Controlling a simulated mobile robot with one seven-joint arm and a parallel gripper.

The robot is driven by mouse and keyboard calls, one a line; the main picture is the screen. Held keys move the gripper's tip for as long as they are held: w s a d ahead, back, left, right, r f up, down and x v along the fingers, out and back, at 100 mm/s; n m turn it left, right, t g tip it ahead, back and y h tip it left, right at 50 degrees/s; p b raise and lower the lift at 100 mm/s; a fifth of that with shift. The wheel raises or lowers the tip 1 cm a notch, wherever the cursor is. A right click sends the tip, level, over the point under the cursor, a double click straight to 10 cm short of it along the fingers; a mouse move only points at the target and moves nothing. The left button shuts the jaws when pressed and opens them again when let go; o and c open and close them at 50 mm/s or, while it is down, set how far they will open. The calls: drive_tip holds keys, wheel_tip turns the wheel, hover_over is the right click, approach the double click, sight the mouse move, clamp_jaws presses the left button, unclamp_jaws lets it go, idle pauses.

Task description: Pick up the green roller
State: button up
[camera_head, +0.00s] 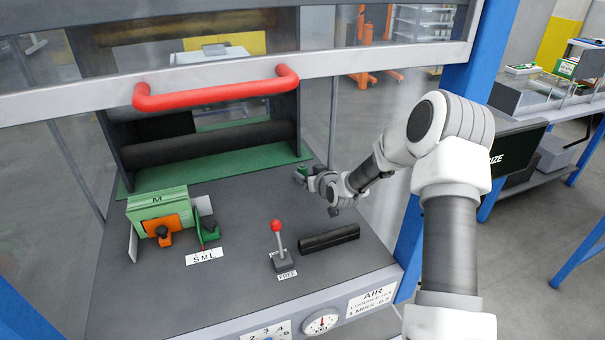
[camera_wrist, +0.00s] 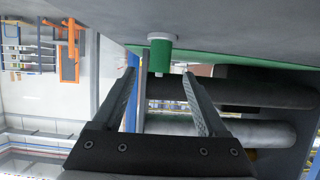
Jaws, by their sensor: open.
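The green roller (camera_wrist: 160,55) is a short green cylinder with a pale cap and a pale stub, seen in the wrist view at the top middle. It hangs from the grey surface in that view, which looks upside down. My gripper (camera_wrist: 159,68) is open, and its two dark fingers reach up on either side of the roller in the picture. No contact shows, and I cannot tell how far past the fingertips the roller lies. In the head view my gripper (camera_head: 308,180) is low over the machine deck at the right, with a small green piece (camera_head: 301,171) just beyond it.
A raised guard with a red handle (camera_head: 216,91) hangs over the deck (camera_head: 200,285). Dark rollers (camera_head: 210,144) lie behind. A green block marked M (camera_head: 158,202), a red-knobbed lever (camera_head: 280,245) and a black bar (camera_head: 329,238) stand on the deck. A blue post (camera_head: 485,60) is at right.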

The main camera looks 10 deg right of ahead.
sight(304, 171)
drive_tip(key=shift+x, duration=2.15)
clamp_jaws()
